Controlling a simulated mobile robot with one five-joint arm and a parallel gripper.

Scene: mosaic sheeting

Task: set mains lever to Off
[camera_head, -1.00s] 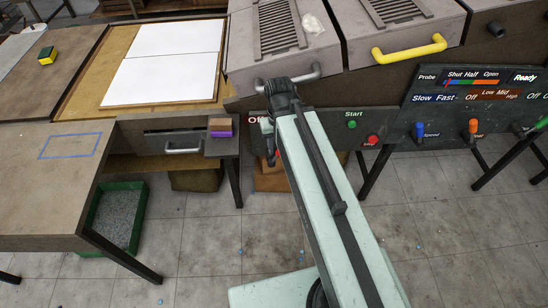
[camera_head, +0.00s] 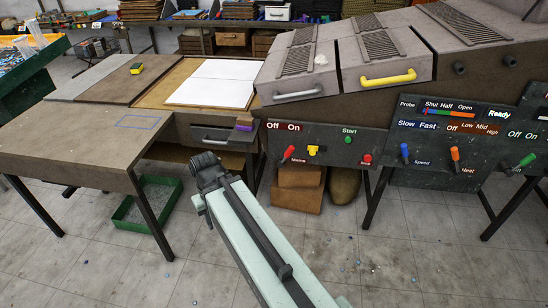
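The mains lever (camera_head: 288,153) is a red-handled lever on the dark control panel (camera_head: 330,155), above the "Mains" label and below the "Off On" label. Its red handle leans up and to the right, toward the On side. A small yellow part (camera_head: 314,150) sits right of it. My gripper (camera_head: 204,166) is at the far end of my pale green arm, left of the lever and lower in the picture, apart from it. The arm end is dark and small; its fingers cannot be made out. The lever is fully in view.
Green Start (camera_head: 349,131) and red Stop (camera_head: 367,158) buttons sit right of the lever. Blue Speed (camera_head: 405,153) and orange Heat (camera_head: 455,158) levers are further right. Cardboard boxes (camera_head: 299,190) stand below the panel. A table (camera_head: 75,150) and green tray (camera_head: 150,215) are left.

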